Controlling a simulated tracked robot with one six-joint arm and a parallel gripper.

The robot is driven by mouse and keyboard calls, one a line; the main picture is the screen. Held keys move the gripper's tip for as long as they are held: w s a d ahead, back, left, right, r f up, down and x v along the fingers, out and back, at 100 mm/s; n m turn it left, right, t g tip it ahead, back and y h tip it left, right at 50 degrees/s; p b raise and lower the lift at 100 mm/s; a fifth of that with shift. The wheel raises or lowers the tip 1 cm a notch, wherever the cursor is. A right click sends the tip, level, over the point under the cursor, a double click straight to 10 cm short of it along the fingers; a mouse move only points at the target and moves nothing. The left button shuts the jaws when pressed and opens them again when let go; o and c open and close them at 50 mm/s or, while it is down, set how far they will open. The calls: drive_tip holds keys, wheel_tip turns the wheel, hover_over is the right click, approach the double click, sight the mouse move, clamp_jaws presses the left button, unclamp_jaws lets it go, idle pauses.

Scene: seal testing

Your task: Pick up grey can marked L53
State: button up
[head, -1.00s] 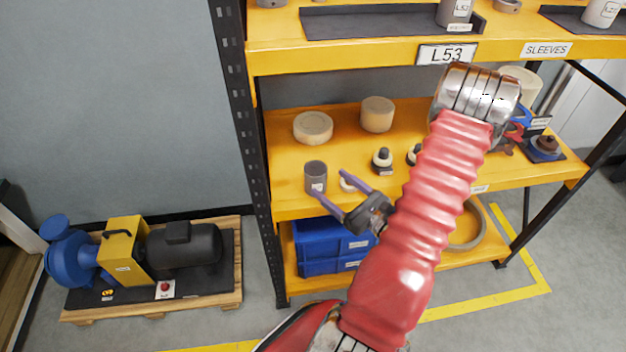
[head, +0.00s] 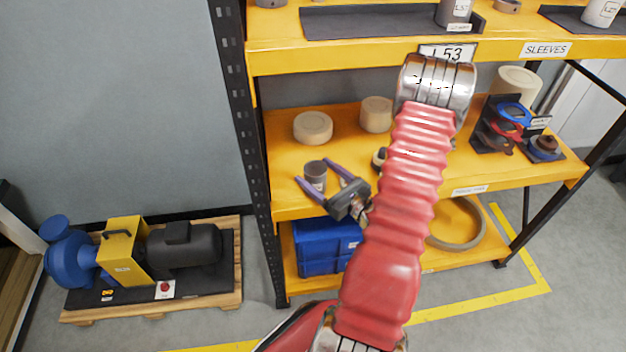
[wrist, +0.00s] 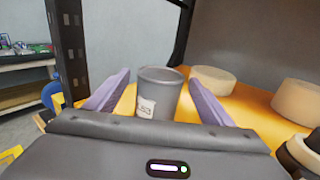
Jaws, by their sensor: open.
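A grey can (head: 315,176) with a white label stands upright on the yellow middle shelf (head: 290,204), near its left front. My gripper (head: 312,178) is open, with one finger on each side of the can. The fingers look apart from the can's sides. A sign reading L53 (head: 447,53) is on the upper shelf's front edge. Another grey can (head: 455,12) stands on a dark tray on the upper shelf, its label not clearly legible.
Beige round blocks (head: 313,127) (head: 376,114) stand behind the can. A dark upright post (head: 243,130) bounds the shelf on the left. The upper shelf (head: 350,54) overhangs. A stand with coloured rings (head: 505,128) is at the right.

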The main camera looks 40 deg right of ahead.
sight(306, 164)
drive_tip(key=shift+w, duration=2.6)
drive_tip(key=c, duration=1.4)
drive_tip(key=shift+o, duration=0.2)
drive_tip(key=shift+r, duration=0.15)
wheel_tip(306, 164, up, 10)
